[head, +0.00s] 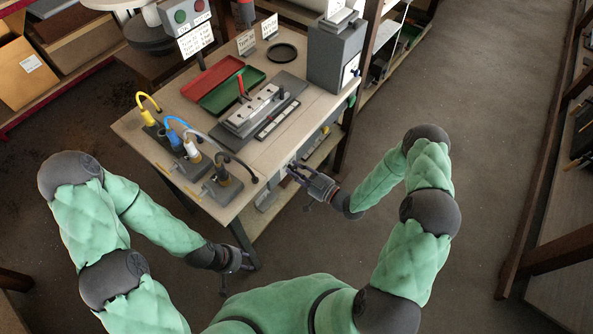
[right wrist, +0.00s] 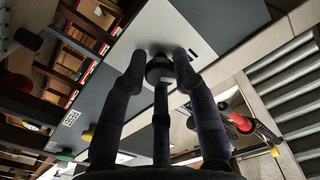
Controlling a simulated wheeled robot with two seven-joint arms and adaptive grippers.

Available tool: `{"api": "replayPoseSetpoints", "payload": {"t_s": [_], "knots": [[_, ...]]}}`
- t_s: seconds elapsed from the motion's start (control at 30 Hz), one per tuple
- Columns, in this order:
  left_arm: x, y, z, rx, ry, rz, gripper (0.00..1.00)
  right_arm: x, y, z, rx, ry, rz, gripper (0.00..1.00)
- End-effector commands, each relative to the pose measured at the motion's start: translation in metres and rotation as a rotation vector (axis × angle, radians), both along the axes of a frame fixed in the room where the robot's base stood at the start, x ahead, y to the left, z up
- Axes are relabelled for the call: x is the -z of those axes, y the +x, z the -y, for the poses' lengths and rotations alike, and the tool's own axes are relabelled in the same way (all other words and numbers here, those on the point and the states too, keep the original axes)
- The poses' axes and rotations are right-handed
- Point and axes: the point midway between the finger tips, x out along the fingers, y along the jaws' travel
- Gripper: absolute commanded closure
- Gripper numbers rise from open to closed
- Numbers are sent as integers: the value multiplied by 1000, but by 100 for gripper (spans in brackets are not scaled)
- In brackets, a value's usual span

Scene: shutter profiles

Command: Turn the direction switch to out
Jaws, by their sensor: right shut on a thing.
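The direction switch appears as a dark round knob (right wrist: 158,70) on a pale panel in the right wrist view. A short black mark lies beside it on the panel. My right gripper (right wrist: 160,72) has its three fingers around the knob and is shut on it. In the head view the right gripper (head: 291,173) is at the front side of the workbench, below the top; the switch is hidden there, and its setting cannot be read. My left gripper (head: 243,270) hangs in front of the bench's left corner, empty, with fingers spread.
The workbench (head: 277,157) carries a metal profile fixture (head: 254,112), a red tray (head: 212,77), a green tray (head: 232,90), several hooked cable tools on the left and a grey machine box (head: 334,58) at the right. The floor (head: 490,110) to the right is clear.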

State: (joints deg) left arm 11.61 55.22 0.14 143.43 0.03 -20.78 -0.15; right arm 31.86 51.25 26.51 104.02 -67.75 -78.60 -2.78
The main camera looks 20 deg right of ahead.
Motion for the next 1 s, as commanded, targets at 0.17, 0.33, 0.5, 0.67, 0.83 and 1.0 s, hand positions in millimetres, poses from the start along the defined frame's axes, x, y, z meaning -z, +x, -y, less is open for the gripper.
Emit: {"api": "replayPoseSetpoints", "payload": {"t_s": [0.17, 0.33, 0.5, 0.67, 0.83, 1.0], "knots": [[2, 0, 0, 0, 0, 0, 60, 3, -2, -2, -1, 131, -111, 100], [2, 0, 0, 0, 0, 0, 60, 3, -2, -2, -2, 259, -212, 100], [2, 0, 0, 0, 0, 0, 60, 3, -3, -2, -1, 387, -312, 100], [2, 0, 0, 0, 0, 0, 60, 3, -3, -3, -2, 507, -407, 100], [1, 0, 0, 0, 0, 0, 60, 3, -4, -3, -1, 634, -507, 100], [0, 0, 0, 0, 0, 0, 60, 3, -4, -4, -2, 757, -603, 100]]}}
